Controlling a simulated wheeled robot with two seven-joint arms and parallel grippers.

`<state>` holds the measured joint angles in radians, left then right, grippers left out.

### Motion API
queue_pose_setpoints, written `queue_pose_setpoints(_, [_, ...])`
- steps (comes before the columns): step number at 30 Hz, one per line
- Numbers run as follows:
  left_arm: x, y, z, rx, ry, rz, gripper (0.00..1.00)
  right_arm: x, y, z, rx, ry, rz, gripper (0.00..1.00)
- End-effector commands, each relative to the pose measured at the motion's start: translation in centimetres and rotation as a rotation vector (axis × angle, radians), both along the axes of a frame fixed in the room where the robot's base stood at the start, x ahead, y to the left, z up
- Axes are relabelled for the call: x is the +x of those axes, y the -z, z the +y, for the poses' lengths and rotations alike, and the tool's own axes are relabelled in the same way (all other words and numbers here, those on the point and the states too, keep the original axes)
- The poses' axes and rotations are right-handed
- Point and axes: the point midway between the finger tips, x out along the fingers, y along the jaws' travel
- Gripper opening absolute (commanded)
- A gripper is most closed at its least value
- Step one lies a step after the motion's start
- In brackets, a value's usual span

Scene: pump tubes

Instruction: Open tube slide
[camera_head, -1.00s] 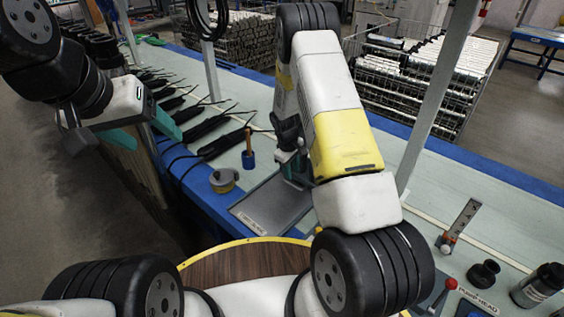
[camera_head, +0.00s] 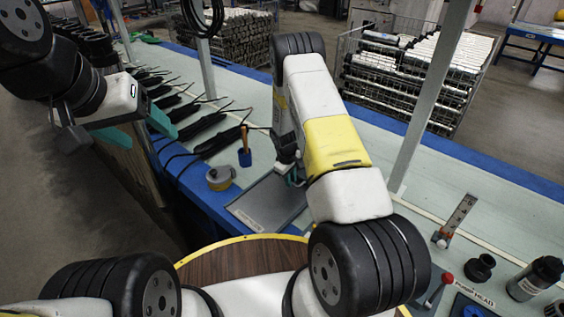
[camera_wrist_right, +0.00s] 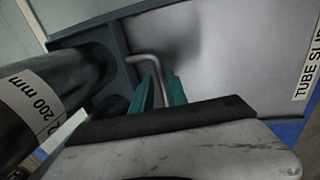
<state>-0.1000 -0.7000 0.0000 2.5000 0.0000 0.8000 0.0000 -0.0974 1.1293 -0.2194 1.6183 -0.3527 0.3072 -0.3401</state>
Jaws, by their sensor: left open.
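The tube slide (camera_head: 262,206) is a flat grey plate with a raised dark edge and a label, on the bench in the head view. In the right wrist view its surface (camera_wrist_right: 222,62) and part of the label show, with a bent metal handle (camera_wrist_right: 146,59) near the dark edge. My right gripper (camera_wrist_right: 162,88) has its two teal fingers close together, one on each side of the handle; whether they press on it is unclear. In the head view my right arm partly hides that gripper. My left gripper (camera_head: 138,134) is open and empty, left of the bench.
A black cylinder marked 200 mm (camera_wrist_right: 48,92) stands close on the left in the right wrist view.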

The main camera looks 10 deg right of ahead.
Motion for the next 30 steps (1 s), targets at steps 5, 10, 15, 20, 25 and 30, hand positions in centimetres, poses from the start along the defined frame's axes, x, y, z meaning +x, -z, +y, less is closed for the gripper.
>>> queue_pose_setpoints(5, [0.0,0.0,0.0,0.0,0.0,0.0,0.69,0.0,-0.03,0.0,0.0,0.0,0.0,0.0])
queue_pose_setpoints(10, [0.0,0.0,0.0,0.0,0.0,0.0,0.69,0.0,-0.04,0.01,0.0,0.0,0.0,0.0])
queue_pose_setpoints(15, [0.0,0.0,0.0,0.0,0.0,0.0,0.69,0.0,-0.05,0.0,0.0,0.0,0.0,0.0])
queue_pose_setpoints(20, [0.0,0.0,0.0,0.0,0.0,0.0,0.69,0.01,-0.06,0.01,0.0,0.0,0.0,0.0])
queue_pose_setpoints(25, [0.0,0.0,0.0,0.0,0.0,0.0,0.69,0.01,-0.06,0.0,0.0,0.0,0.0,0.0])
queue_pose_setpoints(30, [0.0,0.0,0.0,0.0,0.0,0.0,0.69,0.01,-0.07,0.0,0.0,0.0,0.0,0.0])
